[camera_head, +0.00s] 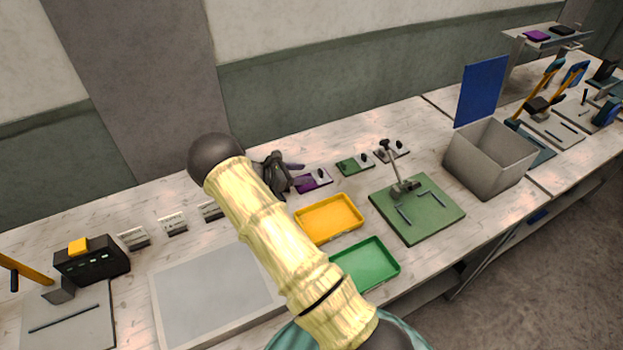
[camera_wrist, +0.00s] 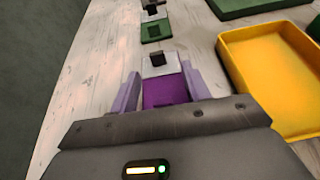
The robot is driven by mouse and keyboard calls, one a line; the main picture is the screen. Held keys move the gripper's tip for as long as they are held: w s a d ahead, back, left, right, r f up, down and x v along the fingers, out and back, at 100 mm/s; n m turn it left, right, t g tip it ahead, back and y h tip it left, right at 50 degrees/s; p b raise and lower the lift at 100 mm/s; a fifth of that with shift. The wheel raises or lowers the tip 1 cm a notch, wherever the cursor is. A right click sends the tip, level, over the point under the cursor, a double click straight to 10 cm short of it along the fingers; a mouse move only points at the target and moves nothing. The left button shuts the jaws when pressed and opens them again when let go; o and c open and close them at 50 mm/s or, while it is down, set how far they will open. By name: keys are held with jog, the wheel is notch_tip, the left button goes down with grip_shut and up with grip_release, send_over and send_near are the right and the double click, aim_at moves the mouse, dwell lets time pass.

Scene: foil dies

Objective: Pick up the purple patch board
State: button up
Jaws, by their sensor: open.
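The purple patch board (camera_head: 316,184) lies on the white bench, left of a green board (camera_head: 355,165). It has a purple body and a pale end block with a black knob; the wrist view shows it too (camera_wrist: 162,90). My gripper (camera_head: 294,168) is beside and partly over the board. In the wrist view my gripper (camera_wrist: 160,72) is open, with one lavender finger on either side of the board. The board's near end is hidden by the gripper body. I cannot tell whether the fingers touch it.
A yellow tray (camera_head: 330,236) lies close in front, with a green tray (camera_head: 366,285) nearer. A green mat (camera_head: 455,218) with a stand is to the right, then a grey bin (camera_head: 475,175). A purple item (camera_head: 537,35) sits on the far shelf.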

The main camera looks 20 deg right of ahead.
aim_at(319, 172)
jog(key=shift+d, duration=0.1)
jog(key=p+x, duration=0.2)
jog(key=x, duration=0.2)
jog(key=shift+w+d+r, duration=0.1)
jog(key=shift+w+d, duration=0.05)
jog(key=shift+w, duration=0.05)
jog(key=shift+d+f, duration=0.2)
jog(key=shift+d, duration=0.15)
grip_shut()
